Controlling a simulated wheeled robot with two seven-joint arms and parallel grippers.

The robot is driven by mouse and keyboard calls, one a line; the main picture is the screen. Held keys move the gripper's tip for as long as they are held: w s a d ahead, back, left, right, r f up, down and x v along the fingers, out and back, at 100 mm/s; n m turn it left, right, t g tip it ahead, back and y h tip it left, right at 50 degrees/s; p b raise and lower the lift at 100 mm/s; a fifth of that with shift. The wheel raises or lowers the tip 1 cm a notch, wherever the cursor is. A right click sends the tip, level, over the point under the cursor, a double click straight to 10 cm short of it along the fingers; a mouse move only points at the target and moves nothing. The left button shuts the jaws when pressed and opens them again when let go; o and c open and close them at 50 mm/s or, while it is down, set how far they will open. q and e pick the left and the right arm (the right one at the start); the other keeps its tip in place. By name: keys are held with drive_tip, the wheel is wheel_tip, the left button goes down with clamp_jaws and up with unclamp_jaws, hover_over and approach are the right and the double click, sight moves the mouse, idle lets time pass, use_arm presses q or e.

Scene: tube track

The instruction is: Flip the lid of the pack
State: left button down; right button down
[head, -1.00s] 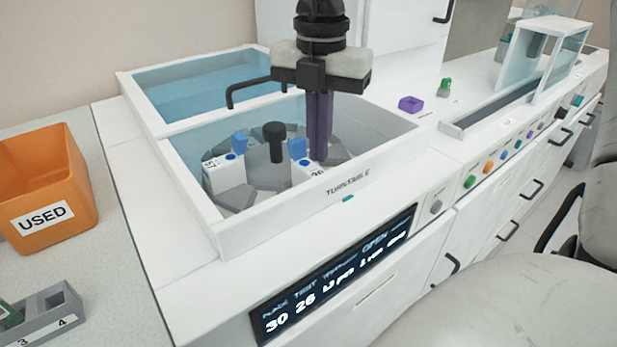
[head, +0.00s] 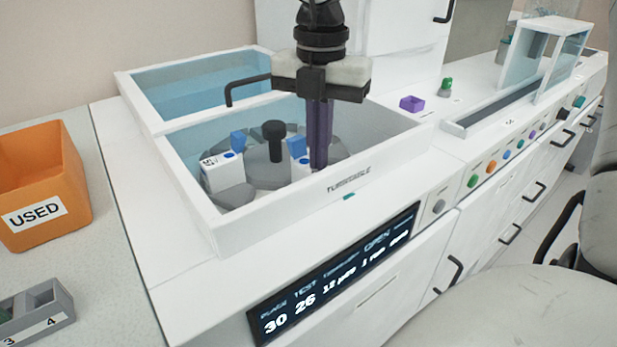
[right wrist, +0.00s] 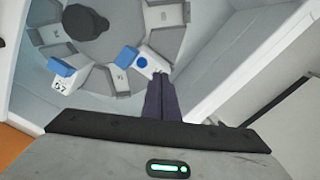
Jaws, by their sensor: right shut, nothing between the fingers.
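Two white packs with blue flap lids stand on the grey turntable (head: 262,172) in the open well. The right pack (head: 297,165) has its blue lid (head: 297,146) standing up; in the right wrist view this pack (right wrist: 150,62) has its lid (right wrist: 127,58) at its left side. The left pack (head: 222,172) has a raised blue lid (head: 238,140) too and also shows in the right wrist view (right wrist: 66,84). My right gripper (head: 319,167) is shut and empty, its purple fingers pointing down beside the right pack, partly hiding it. I cannot tell whether they touch. My left gripper is out of view.
The well's white rim (head: 285,210) surrounds the turntable, with a dark central knob (head: 274,132). A blue-covered bay (head: 200,85) lies behind. An orange USED bin (head: 40,185) and a grey rack (head: 40,312) stand at left.

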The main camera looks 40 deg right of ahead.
drive_tip(key=shift+f+b, duration=0.4)
drive_tip(key=shift+f, duration=0.05)
drive_tip(key=shift+r, duration=0.1)
drive_tip(key=shift+r+p, duration=2)
drive_tip(key=shift+r, duration=0.8)
drive_tip(key=w+d+p, duration=0.1)
drive_tip(key=w+p, duration=0.2)
drive_tip(key=w, duration=0.6)
drive_tip(key=shift+p, duration=0.3)
drive_tip(key=shift+f, duration=0.15)
